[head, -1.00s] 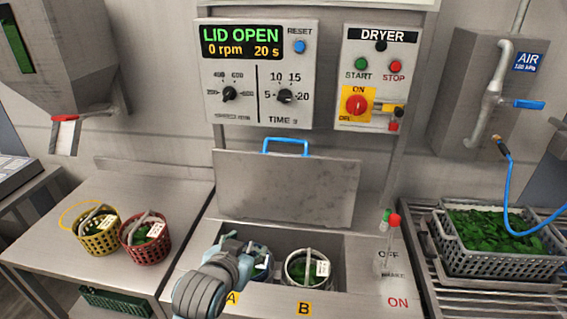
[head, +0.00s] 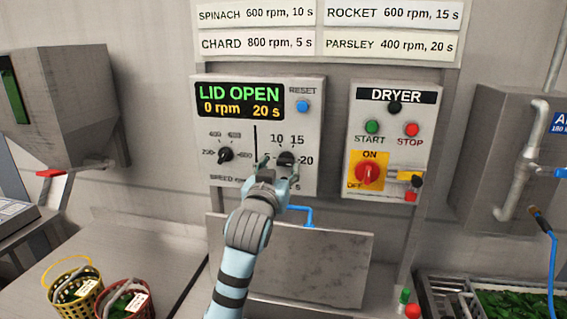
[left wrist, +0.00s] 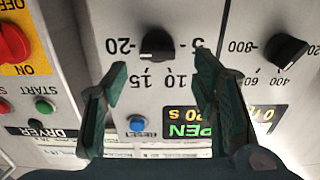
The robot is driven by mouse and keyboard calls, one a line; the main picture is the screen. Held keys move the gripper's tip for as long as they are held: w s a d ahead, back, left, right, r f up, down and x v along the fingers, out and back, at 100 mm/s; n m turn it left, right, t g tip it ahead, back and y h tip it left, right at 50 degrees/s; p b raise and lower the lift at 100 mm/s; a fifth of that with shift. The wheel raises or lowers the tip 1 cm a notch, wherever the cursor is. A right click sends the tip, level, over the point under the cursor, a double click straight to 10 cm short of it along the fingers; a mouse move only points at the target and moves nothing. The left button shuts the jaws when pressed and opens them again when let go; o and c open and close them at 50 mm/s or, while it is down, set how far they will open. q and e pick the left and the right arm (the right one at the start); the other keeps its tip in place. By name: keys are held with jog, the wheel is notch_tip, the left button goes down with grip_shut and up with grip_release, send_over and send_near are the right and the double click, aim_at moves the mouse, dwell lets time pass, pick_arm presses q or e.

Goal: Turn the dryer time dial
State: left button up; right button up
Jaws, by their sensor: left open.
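The black time dial (head: 286,159) is on the right half of the grey control panel, with marks 5, 10, 15 and 20 around it. The display (head: 240,102) reads LID OPEN, 0 rpm, 20 s. My left gripper (head: 275,164) is open in front of the panel, its fingers by the dial and partly covering the lower marks. In the left wrist view, which is upside down, the time dial (left wrist: 157,45) shows just beyond the gap between the open fingers (left wrist: 160,75), apart from them. My right gripper is not in view.
The speed dial (head: 225,155) is left of the time dial. The blue reset button (head: 302,107) is above it. The dryer switch box (head: 388,150) stands to the right. The raised lid (head: 300,262) with its blue handle is below. Baskets (head: 126,300) stand at lower left.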

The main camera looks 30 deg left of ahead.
aim_at(284, 162)
pick_arm(q)
jog(key=x, duration=0.4)
jog(key=shift+w+d+f, duration=0.1)
jog(key=shift+w+f, duration=0.05)
jog(key=shift+w, duration=0.15)
jog(key=shift+s, duration=0.2)
jog(key=shift+w, duration=0.1)
jog(key=c, duration=1.2)
jog(key=shift+o, duration=0.2)
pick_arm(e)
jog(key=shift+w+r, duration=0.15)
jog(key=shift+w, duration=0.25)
